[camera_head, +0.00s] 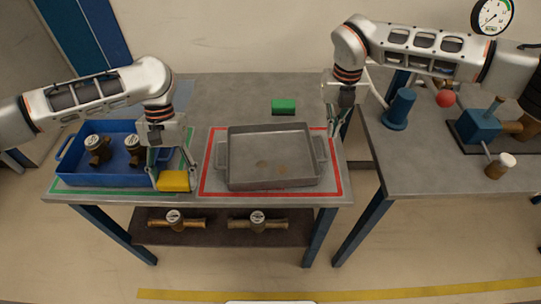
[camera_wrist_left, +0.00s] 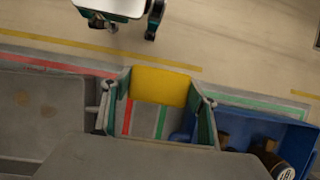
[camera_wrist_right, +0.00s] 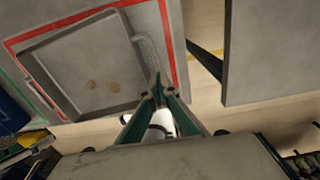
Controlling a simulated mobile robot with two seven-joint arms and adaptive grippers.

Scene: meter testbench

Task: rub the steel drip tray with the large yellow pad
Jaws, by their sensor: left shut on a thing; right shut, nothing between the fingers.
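The steel drip tray (camera_head: 235,178) lies inside the red outline on the table, with brown stains on its floor. It also shows in the left wrist view (camera_wrist_left: 50,140) and the right wrist view (camera_wrist_right: 75,48). My left gripper (camera_head: 173,180) is shut on the large yellow pad (camera_head: 174,181), left of the tray near the table's front edge. The pad fills the space between the fingers in the left wrist view (camera_wrist_left: 161,86). My right gripper (camera_head: 338,125) is shut and empty, beside the tray's right side; its fingertips meet in the right wrist view (camera_wrist_right: 158,78).
A blue crate (camera_head: 80,179) holding brass meters stands on the left within the green outline. A small green pad (camera_head: 283,107) lies behind the tray. A second table (camera_head: 420,180) with a blue fixture (camera_head: 478,126) stands at right, across a gap. More meters lie on the lower shelf (camera_head: 210,232).

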